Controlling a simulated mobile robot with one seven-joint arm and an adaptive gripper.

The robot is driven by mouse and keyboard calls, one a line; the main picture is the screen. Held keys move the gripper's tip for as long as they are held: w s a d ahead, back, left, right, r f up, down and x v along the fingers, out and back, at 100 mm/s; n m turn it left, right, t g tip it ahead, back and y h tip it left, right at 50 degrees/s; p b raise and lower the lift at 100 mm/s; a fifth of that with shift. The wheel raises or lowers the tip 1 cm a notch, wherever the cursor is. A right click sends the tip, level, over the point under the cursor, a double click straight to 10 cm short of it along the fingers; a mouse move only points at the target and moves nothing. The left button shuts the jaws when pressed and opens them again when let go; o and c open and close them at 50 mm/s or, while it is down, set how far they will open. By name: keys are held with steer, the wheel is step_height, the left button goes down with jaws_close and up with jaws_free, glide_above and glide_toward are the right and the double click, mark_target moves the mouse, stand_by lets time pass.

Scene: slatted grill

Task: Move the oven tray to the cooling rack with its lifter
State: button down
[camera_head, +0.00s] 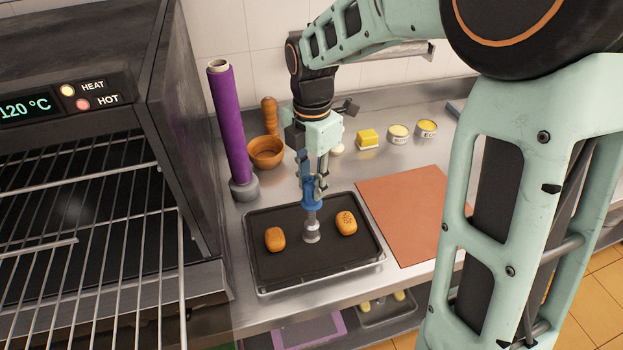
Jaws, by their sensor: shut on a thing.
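The oven tray (345,262) is dark and shallow, and lies on the steel counter right of the oven. Two browned buns sit on it, a plain one (275,239) at left and a speckled one (346,223) at right. My gripper (312,192) points down over the tray, shut on the lifter (311,229). The lifter's grey metal lower end is between the buns and appears to touch the tray; whether it is attached, I cannot tell.
The oven (175,130) reads 120 °C with its lamps lit. A purple roll (229,125) stands upright close behind the tray's left corner. A wooden bowl (266,151), several yellow-topped items (368,139) and an orange-brown mat (415,215) are on the counter.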

steer(key=shift+w+r, duration=0.1)
steer(key=shift+r, duration=2.7)
